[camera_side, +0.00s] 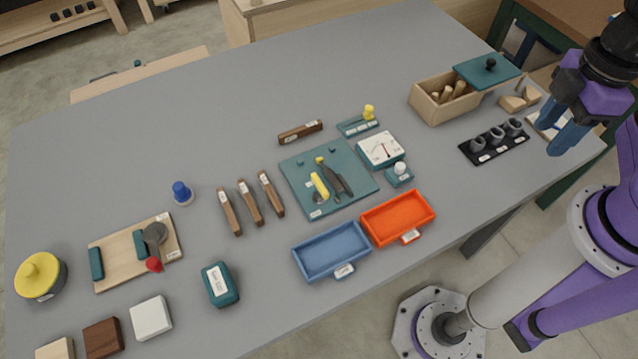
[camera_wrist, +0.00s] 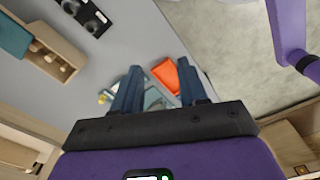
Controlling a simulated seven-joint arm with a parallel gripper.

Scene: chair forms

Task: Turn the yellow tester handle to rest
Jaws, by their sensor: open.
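A teal board (camera_side: 350,199) lies in the middle of the table in the side view. A yellow handle (camera_side: 319,186) on it sits beside a dark grey lever-like piece (camera_side: 337,181). A white dial gauge (camera_side: 381,150) with a red-and-black face stands at the board's right corner. A teal slider base with a yellow knob (camera_side: 369,112) is behind the gauge. My gripper (camera_side: 566,122) is open and empty, raised at the far right, well away from the board. In the wrist view, my gripper (camera_wrist: 160,85) shows spread fingers; the board behind them is mostly hidden.
An orange tray (camera_side: 397,218) and a blue tray (camera_side: 332,250) lie in front of the board. A black holder with grey cups (camera_side: 494,140) and a wooden box (camera_side: 440,100) with its teal lid (camera_side: 487,71) ajar stand right. Wooden bars (camera_side: 249,203) lie left. The table's back is clear.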

